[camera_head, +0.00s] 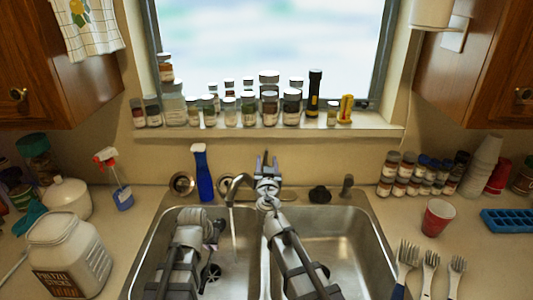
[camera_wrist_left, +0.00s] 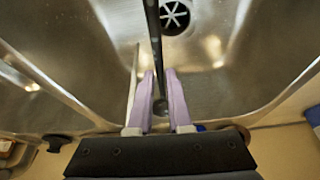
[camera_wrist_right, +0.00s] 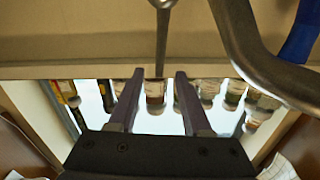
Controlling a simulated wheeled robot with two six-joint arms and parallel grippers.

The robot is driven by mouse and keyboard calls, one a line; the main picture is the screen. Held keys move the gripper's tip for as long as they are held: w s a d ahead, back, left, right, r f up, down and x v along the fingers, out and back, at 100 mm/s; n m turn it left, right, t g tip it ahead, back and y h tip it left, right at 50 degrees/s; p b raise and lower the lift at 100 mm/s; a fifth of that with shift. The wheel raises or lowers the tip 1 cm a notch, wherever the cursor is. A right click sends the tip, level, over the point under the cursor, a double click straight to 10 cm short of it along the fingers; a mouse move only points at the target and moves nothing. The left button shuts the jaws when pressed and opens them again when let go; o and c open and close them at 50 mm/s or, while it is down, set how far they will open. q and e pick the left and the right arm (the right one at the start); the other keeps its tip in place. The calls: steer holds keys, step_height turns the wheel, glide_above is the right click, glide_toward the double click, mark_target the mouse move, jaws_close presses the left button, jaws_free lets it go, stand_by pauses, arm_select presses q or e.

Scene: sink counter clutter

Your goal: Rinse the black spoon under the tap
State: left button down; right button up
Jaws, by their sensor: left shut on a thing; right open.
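The black spoon (camera_wrist_left: 154,45) shows in the left wrist view as a long dark shaft, held between the fingers of my left gripper (camera_wrist_left: 160,98). That gripper is low over the left basin; its fingertips are hard to make out in the head view. The tap (camera_head: 240,182) has its spout over the left basin, and a thin stream of water (camera_head: 233,235) falls from it, close to the spoon; I cannot tell if it touches. My right gripper (camera_head: 267,162) is open at the tap's lever (camera_wrist_right: 162,40), which shows beyond and between its fingers in the right wrist view.
The double sink (camera_head: 345,245) has a divider in the middle; a drain (camera_wrist_left: 174,17) lies in the left basin. A blue bottle (camera_head: 203,175) stands behind the left basin. Several jars (camera_head: 270,105) line the sill. A red cup (camera_head: 437,217) and several forks (camera_head: 428,268) are at right.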

mark_target(267, 153)
steer(key=w, duration=0.6)
steer(key=shift+c, duration=0.2)
jaws_close()
stand_by(1.0)
